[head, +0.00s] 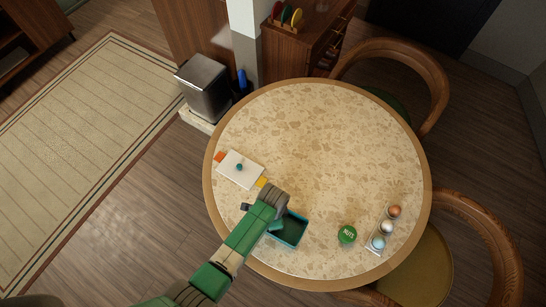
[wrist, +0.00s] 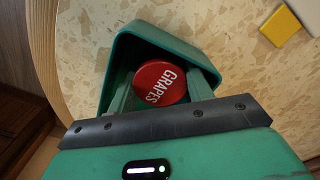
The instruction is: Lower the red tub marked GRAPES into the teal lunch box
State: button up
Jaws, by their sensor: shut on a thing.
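The red round tub marked GRAPES (wrist: 161,84) sits between the two fingers of my gripper (wrist: 160,92), which is shut on it. Its lid faces the wrist camera. Behind it in the wrist view is the teal lunch box (wrist: 150,36), open at the top, with a dark inside. The tub overlaps the box opening; I cannot tell how far above the floor of the box it is. In the head view the lunch box (head: 301,230) stands near the table's front edge. My gripper (head: 277,224) is at its left side there, and my arm hides the tub.
A green NUTS tub (head: 347,233) and an egg tray (head: 374,249) with eggs stand right of the box. A white board with a teal knob (head: 240,168) lies to the left, with orange and yellow pieces at its ends. The table's middle and back (head: 320,140) are clear.

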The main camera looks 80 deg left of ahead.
jog(key=shift+f, duration=0.2)
jog(key=o, duration=1.1)
jog(key=shift+r, duration=0.2)
notch_tip(320, 180, up, 8)
jog(key=shift+f+p, duration=0.2)
jog(key=shift+p, duration=0.6)
